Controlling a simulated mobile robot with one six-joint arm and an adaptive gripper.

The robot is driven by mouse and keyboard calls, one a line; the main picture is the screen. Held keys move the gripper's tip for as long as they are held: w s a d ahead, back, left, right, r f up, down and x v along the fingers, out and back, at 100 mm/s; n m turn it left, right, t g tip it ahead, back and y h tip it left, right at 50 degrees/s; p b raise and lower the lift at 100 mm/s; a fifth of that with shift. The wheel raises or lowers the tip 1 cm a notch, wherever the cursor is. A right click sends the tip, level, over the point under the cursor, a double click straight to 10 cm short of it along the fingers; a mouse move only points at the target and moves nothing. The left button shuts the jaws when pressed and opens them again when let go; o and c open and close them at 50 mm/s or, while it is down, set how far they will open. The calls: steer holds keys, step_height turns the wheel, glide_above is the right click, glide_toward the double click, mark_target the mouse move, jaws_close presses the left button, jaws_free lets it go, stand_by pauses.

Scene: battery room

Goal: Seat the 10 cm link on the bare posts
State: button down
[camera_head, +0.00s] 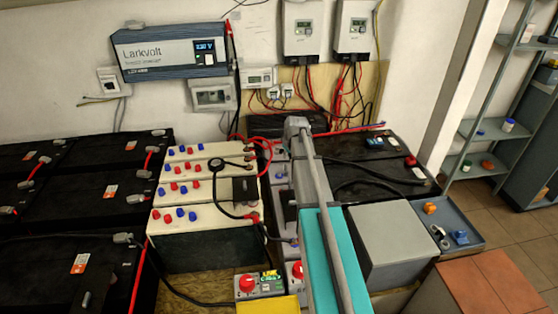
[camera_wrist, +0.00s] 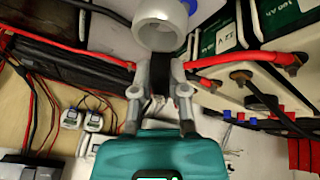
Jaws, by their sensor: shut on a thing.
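In the wrist view my gripper (camera_wrist: 160,98) is shut on a small dark and red piece (camera_wrist: 182,88). Most of it is hidden between the fingers, so I cannot tell its length or confirm that it is the 10 cm link. In the head view my arm reaches over the batteries and hides the gripper and the held piece. Cream batteries (camera_head: 207,213) with red and blue tops stand left of the arm. A black cable (camera_head: 229,207) runs across them. I cannot make out which posts are bare.
Large black batteries (camera_head: 85,205) fill the left. A grey box (camera_head: 390,240) and a blue tray (camera_head: 456,212) with small parts stand right of the arm. A red cable (camera_wrist: 235,60) passes near my fingers. Wall chargers (camera_head: 300,28) and wiring are behind.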

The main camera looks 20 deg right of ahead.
steer(key=shift+a, duration=0.2)
steer(key=shift+s+a+f+m+g+h+b, duration=0.1)
steer(key=shift+s+a+m+g+h, duration=0.3)
steer(key=shift+m, duration=0.8)
steer(key=shift+s+a+f+m+g+h+b, duration=0.1)
steer(key=shift+s+a+m+h, duration=0.25)
steer(key=shift+a+m+h, duration=0.6)
steer(key=shift+s+a+f+m+g+h+b, duration=0.15)
steer(key=shift+s+a+m, duration=0.25)
steer(key=shift+m, duration=1.05)
steer(key=shift+r, duration=0.1)
step_height(320, 180, down, 8)
steer(key=b, duration=0.8)
steer(key=shift+f+b, duration=1.05)
steer(key=shift+f, duration=0.05)
stand_by(1.8)
